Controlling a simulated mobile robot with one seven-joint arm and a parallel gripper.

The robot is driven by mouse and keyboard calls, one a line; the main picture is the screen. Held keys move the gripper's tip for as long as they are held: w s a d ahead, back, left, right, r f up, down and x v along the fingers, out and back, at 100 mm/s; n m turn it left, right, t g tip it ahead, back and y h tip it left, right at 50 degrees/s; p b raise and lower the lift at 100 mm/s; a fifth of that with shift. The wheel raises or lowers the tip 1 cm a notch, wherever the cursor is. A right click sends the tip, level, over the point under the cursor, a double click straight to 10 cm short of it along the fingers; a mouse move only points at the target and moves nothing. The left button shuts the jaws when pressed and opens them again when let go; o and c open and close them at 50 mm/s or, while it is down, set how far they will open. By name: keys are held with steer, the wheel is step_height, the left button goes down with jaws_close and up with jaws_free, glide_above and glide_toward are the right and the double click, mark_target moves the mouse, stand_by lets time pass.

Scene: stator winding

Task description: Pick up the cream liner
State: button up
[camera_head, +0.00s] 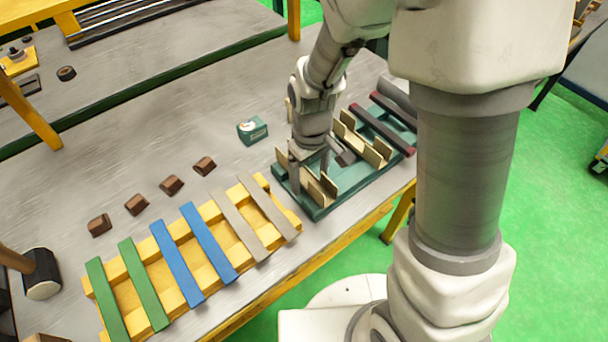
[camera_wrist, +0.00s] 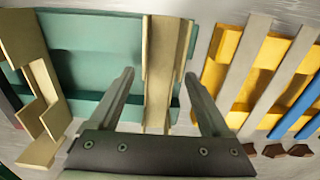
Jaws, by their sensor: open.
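A cream liner (camera_wrist: 158,85), a folded channel shape, stands in a teal tray (camera_wrist: 85,45) in the wrist view. My gripper (camera_wrist: 160,76) is open, with one finger on each side of this liner. Gaps show between the liner and both fingers. In the head view my gripper (camera_head: 311,168) is low over the left part of the tray (camera_head: 345,187), beside the near cream liner (camera_head: 322,190), which it partly hides. Another cream liner (camera_head: 377,151) stands further right in the tray; it also shows at the left of the wrist view (camera_wrist: 38,95).
A yellow rack (camera_head: 196,264) with green, blue and grey strips lies left of the tray. Dark red bars (camera_head: 381,130) lie at the tray's right end. A small green box (camera_head: 252,130), several brown blocks (camera_head: 171,185) and a mallet (camera_head: 40,275) are on the table.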

steer(key=c, duration=1.1)
steer(key=shift+o, duration=0.2)
steer(key=shift+r, duration=0.15)
